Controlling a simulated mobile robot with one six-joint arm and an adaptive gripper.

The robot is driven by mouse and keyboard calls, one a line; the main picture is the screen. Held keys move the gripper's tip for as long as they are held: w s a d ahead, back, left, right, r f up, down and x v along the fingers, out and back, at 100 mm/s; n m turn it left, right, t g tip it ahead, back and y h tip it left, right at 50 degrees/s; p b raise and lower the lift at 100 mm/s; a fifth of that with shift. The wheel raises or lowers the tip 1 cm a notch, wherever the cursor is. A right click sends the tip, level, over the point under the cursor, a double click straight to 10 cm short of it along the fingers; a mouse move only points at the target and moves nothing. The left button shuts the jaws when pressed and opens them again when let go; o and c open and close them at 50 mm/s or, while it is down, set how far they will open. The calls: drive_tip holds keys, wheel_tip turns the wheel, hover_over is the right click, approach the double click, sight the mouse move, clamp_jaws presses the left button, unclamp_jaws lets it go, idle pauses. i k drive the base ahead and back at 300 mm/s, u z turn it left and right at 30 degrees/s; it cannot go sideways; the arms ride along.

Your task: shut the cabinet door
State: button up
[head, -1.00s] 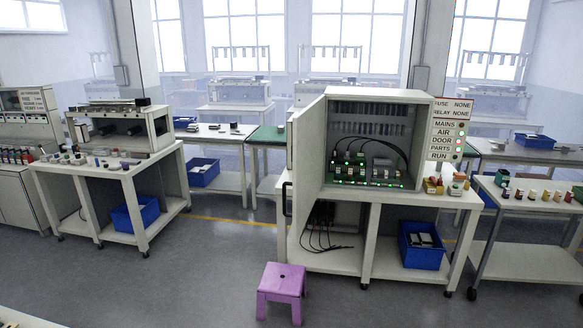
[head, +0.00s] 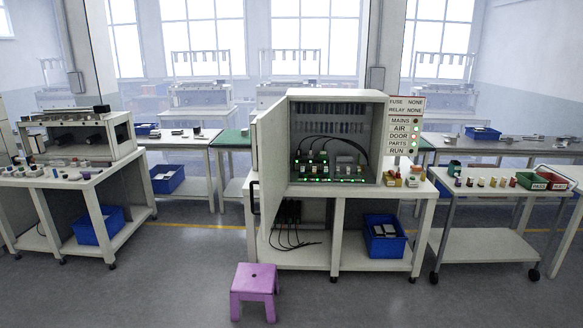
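The cabinet (head: 378,140) is a grey-white box standing on a white workbench. Its door (head: 270,155) stands open, swung out toward me on the left side of the cabinet. A dark handle (head: 254,197) shows near the door's outer left edge. Inside are a row of green-lit parts (head: 312,180), black cables and terminal rows. My gripper is not in the head view.
A status panel (head: 403,125) is right of the cabinet. A wheeled cart (head: 480,245) stands at right, another bench (head: 82,185) at left.

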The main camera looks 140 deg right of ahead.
sight(271, 126)
drive_tip(key=z, duration=2.05)
drive_tip(key=i, duration=0.1)
drive_tip(key=z, duration=2.8)
drive_tip(key=i, duration=0.3)
drive_tip(key=z, duration=0.1)
